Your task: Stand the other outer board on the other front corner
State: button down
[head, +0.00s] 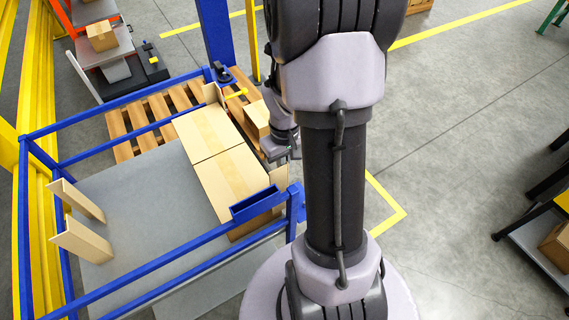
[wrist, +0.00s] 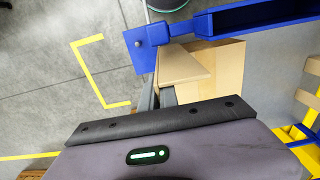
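My gripper (head: 279,158) is at the right side of the carton stack, near its front right corner. In the wrist view its fingers (wrist: 158,97) look closed on the edge of a tan corner board (wrist: 186,66). That board (head: 279,175) shows partly in the head view, upright beside the cartons (head: 232,178), behind a blue bracket (head: 258,203). I cannot tell whether its foot touches anything. Another board (head: 213,94) stands at the far corner of the cartons. Two more angled boards (head: 76,199) (head: 82,239) stand at the left of the grey surface.
A blue post (head: 215,35) rises at the back. My arm hides part of the right side. Open floor (head: 450,130) lies to the right.

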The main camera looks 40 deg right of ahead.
notch_tip(320, 180, down, 8)
jog(key=b, duration=0.5)
jog(key=shift+r+b, duration=0.2)
jog(key=shift+b, duration=0.2)
jog(key=shift+w+f+b, duration=0.5)
jog(key=shift+w+f, duration=0.05)
jog(key=shift+f, duration=0.15)
jog(key=c, duration=1.5)
grip_release()
jog(key=shift+c, duration=0.2)
jog(key=shift+r, duration=0.1)
notch_tip(320, 180, up, 17)
jog(key=p, duration=0.6)
jog(key=shift+r+p, duration=0.2)
jog(key=shift+p, duration=0.1)
